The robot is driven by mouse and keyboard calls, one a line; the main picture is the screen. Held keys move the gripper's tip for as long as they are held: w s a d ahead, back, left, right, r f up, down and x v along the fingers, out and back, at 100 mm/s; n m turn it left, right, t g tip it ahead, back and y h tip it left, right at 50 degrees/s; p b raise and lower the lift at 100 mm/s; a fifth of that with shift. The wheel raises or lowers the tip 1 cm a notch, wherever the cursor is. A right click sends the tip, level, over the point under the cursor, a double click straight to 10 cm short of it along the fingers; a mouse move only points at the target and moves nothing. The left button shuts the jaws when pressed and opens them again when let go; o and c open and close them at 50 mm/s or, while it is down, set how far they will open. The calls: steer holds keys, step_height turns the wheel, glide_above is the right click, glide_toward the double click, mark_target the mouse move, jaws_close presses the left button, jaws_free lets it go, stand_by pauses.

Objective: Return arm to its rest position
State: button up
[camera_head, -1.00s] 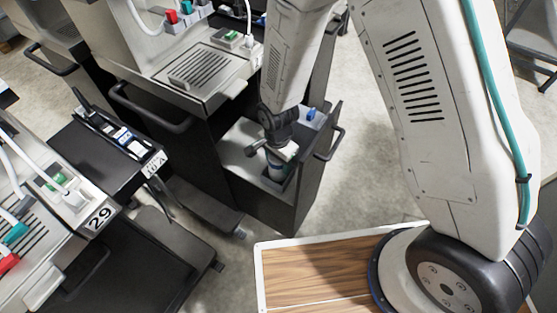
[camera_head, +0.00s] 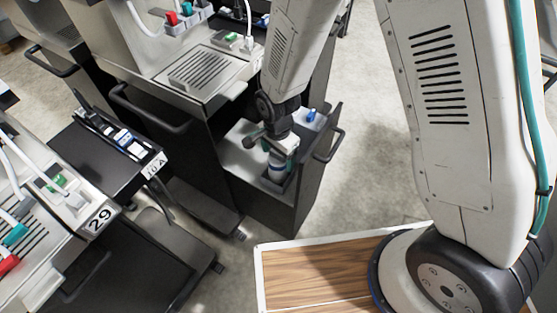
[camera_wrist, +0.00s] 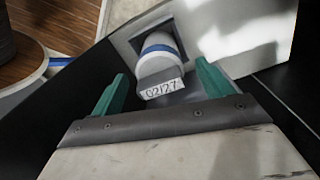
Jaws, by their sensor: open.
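My gripper (camera_wrist: 160,88) shows in the wrist view with its two green fingers apart. A white container with a blue band and a label reading 02/27 (camera_wrist: 160,60) stands in a square recess of a pale tray (camera_wrist: 245,38), just beyond the fingertips. The fingers are to either side of its near end in that view and do not look closed on it. In the head view the container (camera_head: 277,165) sits in the tray of the middle dispenser cart, below my wrist, which partly hides it. My arm reaches down to it from above.
A small blue-topped item (camera_head: 311,115) stands at the back of the same tray. Dispenser 29 (camera_head: 100,219) and a dark shelf with a 10A label (camera_head: 154,165) are at the left. A drip grille (camera_head: 203,70) and a black handle (camera_head: 150,110) are near the arm. Floor at right is open.

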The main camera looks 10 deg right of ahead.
steer(key=shift+d+r, duration=0.1)
steer(key=shift+r, duration=1.95)
steer(key=s+d+r+n+t, duration=0.1)
steer(key=d+r+n, duration=0.1)
steer(key=d+r, duration=0.5)
steer(key=d+r+n+t, duration=0.1)
steer(key=d+r+n, duration=0.1)
steer(key=r, duration=0.9)
steer(key=s+d+r+n+t, duration=0.1)
steer(key=d+r+n+t, duration=0.1)
steer(key=d+r, duration=0.5)
steer(key=s+d+r+n+t, duration=0.2)
steer(key=s+d+r+n, duration=0.25)
steer(key=s+r, duration=0.6)
steer(key=s+f+g, duration=0.4)
steer(key=s, duration=0.3)
steer(key=shift+d+g, duration=0.2)
steer(key=shift+g, duration=0.2)
